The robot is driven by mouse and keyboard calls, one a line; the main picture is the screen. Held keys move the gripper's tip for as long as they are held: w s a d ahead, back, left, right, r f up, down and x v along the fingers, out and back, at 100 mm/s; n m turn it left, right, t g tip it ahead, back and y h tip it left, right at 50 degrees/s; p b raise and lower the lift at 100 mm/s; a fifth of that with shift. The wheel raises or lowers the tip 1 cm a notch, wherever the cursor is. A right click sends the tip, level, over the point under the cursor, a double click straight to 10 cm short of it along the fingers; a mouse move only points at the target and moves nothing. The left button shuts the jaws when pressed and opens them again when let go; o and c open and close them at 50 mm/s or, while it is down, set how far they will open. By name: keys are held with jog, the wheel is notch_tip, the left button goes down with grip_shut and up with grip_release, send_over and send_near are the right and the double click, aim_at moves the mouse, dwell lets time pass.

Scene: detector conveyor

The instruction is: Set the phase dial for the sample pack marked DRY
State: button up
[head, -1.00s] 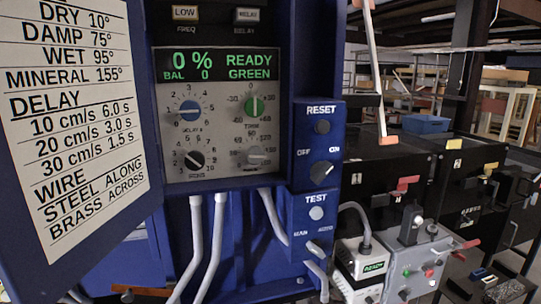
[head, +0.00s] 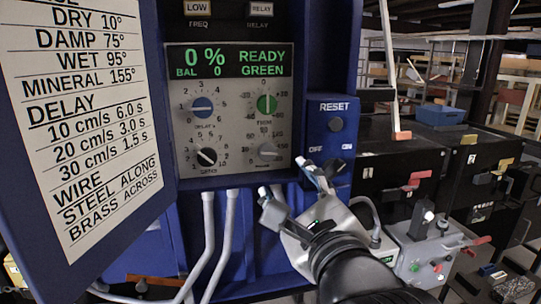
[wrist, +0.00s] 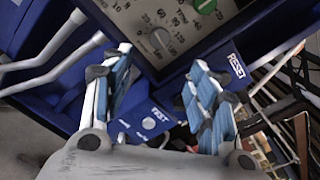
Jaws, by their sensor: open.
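The phase dial (head: 268,152) is the grey knob at the lower right of the grey control panel (head: 234,184). It also shows in the wrist view (wrist: 160,38), beyond the fingertips, with printed angle numbers around it; I cannot read its exact setting. My gripper (head: 294,182) is open and empty, below and in front of the dial, apart from it. In the wrist view its blue-padded fingers (wrist: 157,75) are spread wide below the dial. The chart (head: 85,110) on the open door reads DRY 10°, DAMP 75°, WET 95°, MINERAL 155°. No sample pack is clearly visible.
Beside the dial are a blue delay knob (head: 202,106), a green knob (head: 266,104) and a black knob (head: 207,157). The display (head: 232,60) reads 0 %, READY, GREEN. The RESET box (head: 333,115) juts out at right. Grey conduits (head: 208,240) hang below.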

aim_at(268, 154)
jog(key=x, duration=1.5)
jog(key=shift+w+a+f, duration=0.1)
jog(key=shift+w, duration=0.2)
jog(key=shift+c, duration=0.5)
jog(key=c, duration=1)
